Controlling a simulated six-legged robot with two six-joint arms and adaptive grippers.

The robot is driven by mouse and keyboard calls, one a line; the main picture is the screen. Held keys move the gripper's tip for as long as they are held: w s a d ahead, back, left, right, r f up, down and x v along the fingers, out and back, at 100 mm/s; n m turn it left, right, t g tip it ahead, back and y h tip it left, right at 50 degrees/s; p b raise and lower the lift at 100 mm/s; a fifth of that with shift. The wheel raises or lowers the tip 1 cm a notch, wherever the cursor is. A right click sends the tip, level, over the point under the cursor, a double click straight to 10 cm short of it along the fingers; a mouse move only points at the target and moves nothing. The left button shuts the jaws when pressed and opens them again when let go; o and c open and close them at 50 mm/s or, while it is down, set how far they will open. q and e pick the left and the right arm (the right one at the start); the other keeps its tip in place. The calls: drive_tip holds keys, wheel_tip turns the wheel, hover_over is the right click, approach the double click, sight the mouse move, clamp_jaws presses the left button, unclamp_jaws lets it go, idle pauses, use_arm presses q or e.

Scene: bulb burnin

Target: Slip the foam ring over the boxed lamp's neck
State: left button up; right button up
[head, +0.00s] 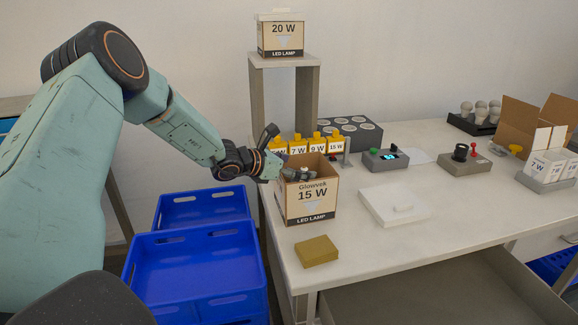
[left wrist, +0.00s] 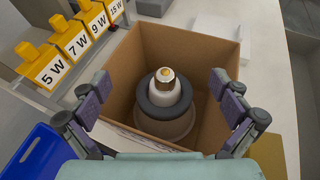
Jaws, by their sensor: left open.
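The open cardboard box marked 15 W (head: 309,200) stands near the table's left edge. In the left wrist view, the lamp (left wrist: 165,78) stands inside it with its metal cap up. The dark grey foam ring (left wrist: 165,98) lies around the lamp's white neck, above the wider lamp body. My left gripper (head: 284,160) is at the box's open top. Its fingers are spread on either side of the lamp and ring, apart from both, and hold nothing. The head view hides the lamp and ring behind the box wall. My right gripper is out of view.
Yellow-topped wattage tags (head: 316,143) stand behind the box, near a post. A mustard block (head: 316,251) lies in front and a flat white case (head: 395,204) to the right. Blue crates (head: 195,255) stand left of the table. Free tabletop lies at front right.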

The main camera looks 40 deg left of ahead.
use_arm(q)
drive_tip(key=v, duration=0.6)
drive_tip(key=shift+s, duration=0.15)
drive_tip(key=shift+s+r, duration=0.1)
drive_tip(key=shift+r, duration=0.05)
idle(1.0)
drive_tip(key=shift+x, duration=3.6)
drive_tip(key=shift+s+a, duration=0.1)
